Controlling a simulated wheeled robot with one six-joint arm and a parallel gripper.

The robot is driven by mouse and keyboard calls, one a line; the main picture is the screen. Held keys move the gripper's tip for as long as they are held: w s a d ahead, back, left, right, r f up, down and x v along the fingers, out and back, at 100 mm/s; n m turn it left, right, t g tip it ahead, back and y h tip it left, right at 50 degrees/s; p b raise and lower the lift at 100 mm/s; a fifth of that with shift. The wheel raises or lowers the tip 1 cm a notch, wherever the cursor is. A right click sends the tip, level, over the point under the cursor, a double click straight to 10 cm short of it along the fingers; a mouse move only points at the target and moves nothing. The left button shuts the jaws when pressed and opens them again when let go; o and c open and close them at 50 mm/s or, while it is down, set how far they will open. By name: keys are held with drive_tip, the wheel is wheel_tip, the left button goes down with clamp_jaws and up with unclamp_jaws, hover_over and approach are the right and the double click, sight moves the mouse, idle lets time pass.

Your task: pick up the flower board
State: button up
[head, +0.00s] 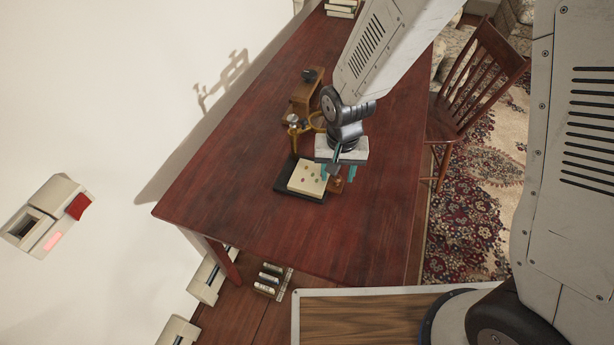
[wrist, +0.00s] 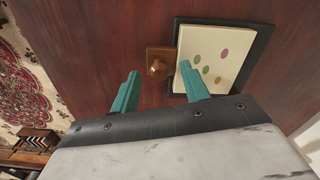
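The flower board (head: 306,178) appears to be the cream square with several coloured spots, lying on a black square base on the red-brown table. It also shows in the wrist view (wrist: 222,48), right of centre. A small wooden block with a brass knob (wrist: 158,66) sits against or close beside the base's edge. My gripper (head: 338,172) is above the table at the board's right side in the head view. In the wrist view my gripper (wrist: 159,69) is open, its two teal fingers apart with the knob block in line between them. The right finger overlaps the board's edge.
A wooden device with brass parts (head: 303,95) stands behind the board on the table (head: 240,185). Books (head: 342,8) lie at the far end. A wooden chair (head: 480,75) stands to the right. The table's near part is clear.

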clamp_jaws()
drive_tip(key=shift+r, duration=0.1)
